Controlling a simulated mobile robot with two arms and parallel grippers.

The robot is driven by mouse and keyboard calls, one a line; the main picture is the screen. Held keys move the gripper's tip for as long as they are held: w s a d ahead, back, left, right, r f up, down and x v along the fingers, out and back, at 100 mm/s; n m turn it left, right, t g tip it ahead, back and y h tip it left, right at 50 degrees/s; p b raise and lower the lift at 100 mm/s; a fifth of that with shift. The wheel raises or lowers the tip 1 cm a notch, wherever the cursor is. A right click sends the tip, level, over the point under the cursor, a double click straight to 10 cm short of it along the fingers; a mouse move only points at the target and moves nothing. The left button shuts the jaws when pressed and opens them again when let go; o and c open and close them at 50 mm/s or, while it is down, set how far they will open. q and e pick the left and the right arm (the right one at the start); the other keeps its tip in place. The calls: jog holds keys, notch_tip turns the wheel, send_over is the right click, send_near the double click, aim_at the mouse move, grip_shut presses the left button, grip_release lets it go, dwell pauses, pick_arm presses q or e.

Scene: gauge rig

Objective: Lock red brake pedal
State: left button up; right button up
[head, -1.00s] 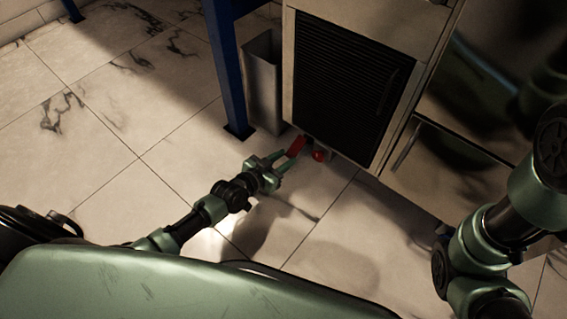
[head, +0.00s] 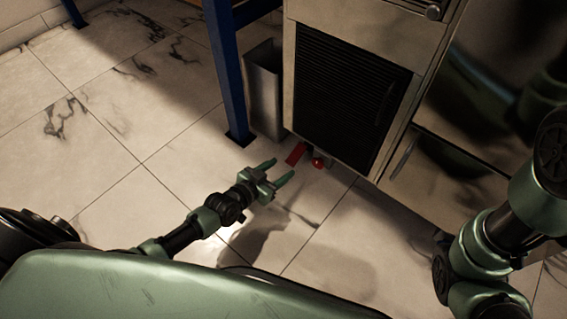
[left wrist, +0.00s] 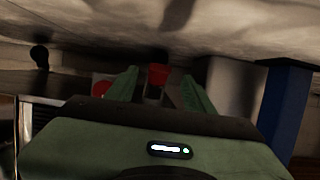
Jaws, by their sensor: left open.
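The red brake pedal (head: 296,153) sticks out low at the foot of the metal cabinet, just above the floor. A round red knob (head: 318,163) sits to its right. My left gripper (head: 284,171) is open and empty, a little short of the pedal and apart from it. In the left wrist view the pedal (left wrist: 158,75) shows between and beyond the two green fingers (left wrist: 160,90), and the round red part (left wrist: 101,89) lies left of the fingers. My right arm shows at the right edge of the head view, but its gripper is out of view.
The metal cabinet (head: 300,100) with a dark louvred panel stands behind the pedal. A grey bin (head: 263,90) and a blue post (head: 229,85) stand left of it. The tiled floor (head: 120,140) to the left is clear.

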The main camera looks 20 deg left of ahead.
pick_arm(q)
jog(key=p+v, duration=0.2)
jog(key=v, duration=0.2)
jog(key=shift+s+r, duration=0.1)
jog(key=shift+r, duration=0.1)
jog(key=shift+s+a, duration=0.2)
jog(key=shift+s, duration=0.15)
